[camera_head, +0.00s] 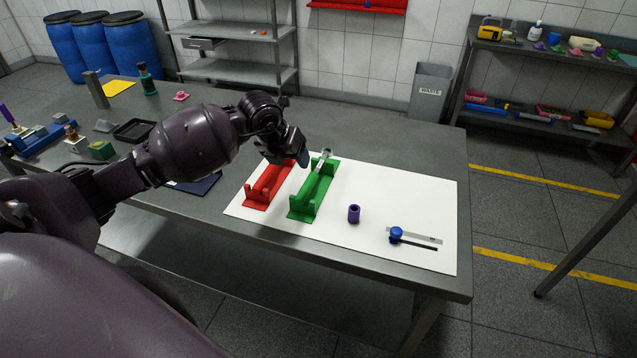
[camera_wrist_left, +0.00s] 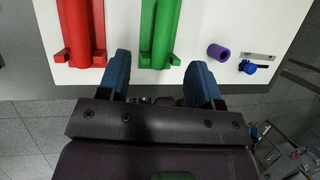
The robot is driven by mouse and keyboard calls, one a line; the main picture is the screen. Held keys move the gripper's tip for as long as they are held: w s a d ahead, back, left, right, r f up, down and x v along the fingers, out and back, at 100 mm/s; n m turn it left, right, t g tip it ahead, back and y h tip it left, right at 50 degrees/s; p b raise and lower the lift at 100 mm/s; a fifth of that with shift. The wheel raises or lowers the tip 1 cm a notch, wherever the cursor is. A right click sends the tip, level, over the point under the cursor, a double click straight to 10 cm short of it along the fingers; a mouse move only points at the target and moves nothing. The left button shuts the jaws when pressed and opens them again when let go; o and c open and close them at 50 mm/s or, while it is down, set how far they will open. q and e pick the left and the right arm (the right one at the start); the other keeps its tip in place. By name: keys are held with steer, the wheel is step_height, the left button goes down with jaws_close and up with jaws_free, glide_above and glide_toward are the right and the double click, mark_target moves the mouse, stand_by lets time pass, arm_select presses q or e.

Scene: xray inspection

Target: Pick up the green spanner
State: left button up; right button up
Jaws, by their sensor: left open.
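The rest of that tool is hard to make out. My left gripper (camera_head: 303,152) is above the sheet, near the far ends of the red and green cradles. In the left wrist view my left gripper (camera_wrist_left: 161,78) is open and empty, its blue fingers wide apart. The green cradle's near end (camera_wrist_left: 159,40) shows beyond and between them. My right gripper is not in view.
A red cradle (camera_head: 267,186) stands left of the green one. A black tray (camera_head: 134,130) lies left. The table's back right is bare.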

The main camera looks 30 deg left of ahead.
mark_target(308, 180)
arm_select(q)
steer(key=x, duration=0.6)
steer(key=d+x, duration=0.1)
steer(key=x, duration=0.2)
steer(key=shift+w+f, duration=0.2)
steer(key=shift+f, duration=0.05)
steer(key=shift+w+f, duration=0.2)
steer(key=shift+f, duration=0.35)
steer(key=shift+c, duration=0.2)
jaws_close()
